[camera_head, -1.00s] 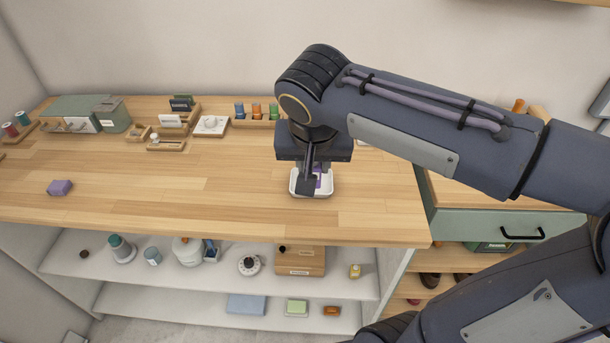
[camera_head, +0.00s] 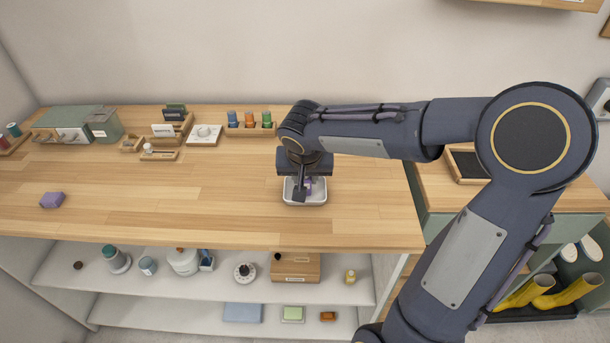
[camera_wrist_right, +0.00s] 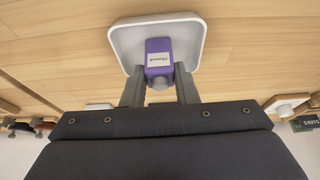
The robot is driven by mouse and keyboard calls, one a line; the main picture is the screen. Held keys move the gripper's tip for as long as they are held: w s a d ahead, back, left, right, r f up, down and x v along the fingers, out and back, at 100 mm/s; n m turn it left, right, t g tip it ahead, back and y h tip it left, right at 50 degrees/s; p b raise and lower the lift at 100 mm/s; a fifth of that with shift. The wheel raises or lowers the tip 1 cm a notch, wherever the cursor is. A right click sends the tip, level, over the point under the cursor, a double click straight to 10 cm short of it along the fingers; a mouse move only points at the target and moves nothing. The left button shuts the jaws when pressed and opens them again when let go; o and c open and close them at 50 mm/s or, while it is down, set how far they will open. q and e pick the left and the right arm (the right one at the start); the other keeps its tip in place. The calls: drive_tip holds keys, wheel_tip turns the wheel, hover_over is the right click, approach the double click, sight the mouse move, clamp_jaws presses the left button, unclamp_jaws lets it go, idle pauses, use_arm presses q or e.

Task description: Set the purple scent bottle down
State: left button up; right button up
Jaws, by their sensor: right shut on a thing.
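The purple scent bottle (camera_wrist_right: 158,55) has a pale label and a grey cap. My right gripper (camera_wrist_right: 160,88) is shut on it, with one finger on each side near the cap. The bottle is over a small white tray (camera_wrist_right: 190,24) on the wooden worktop; I cannot tell whether its base touches the tray. In the head view the right gripper (camera_head: 301,190) points down into the tray (camera_head: 318,199), and only a sliver of purple bottle (camera_head: 309,184) shows behind the fingers. My left gripper is not in view.
A rack with several coloured bottles (camera_head: 250,129) stands behind the tray. A white dish with a knob (camera_head: 205,135) and green boxes (camera_head: 104,125) stand at the back left. A purple block (camera_head: 52,200) lies at the far left. The worktop (camera_head: 180,195) left of the tray is clear.

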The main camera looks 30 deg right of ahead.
drive_tip(key=shift+f+b, duration=0.2)
drive_tip(key=shift+b, duration=0.1)
drive_tip(key=o, duration=0.9)
drive_tip(key=shift+r, duration=0.1)
drive_tip(key=shift+o, duration=0.2)
drive_tip(key=shift+r, duration=0.1)
drive_tip(key=shift+r+p, duration=0.25)
drive_tip(key=shift+p, duration=0.15)
drive_tip(key=v, duration=1.1)
drive_tip(key=s+a+f+n+t+y, duration=0.1)
drive_tip(key=s+a+f+n+y, duration=0.1)
drive_tip(key=s, duration=0.7)
drive_tip(key=s+a+f+n+y, duration=0.2)
drive_tip(key=s+f, duration=0.4)
drive_tip(key=s, duration=0.3)
drive_tip(key=shift+a+f+n+t+y, duration=0.25)
drive_tip(key=shift+a+t+y, duration=0.2)
drive_tip(key=shift+y, duration=0.55)
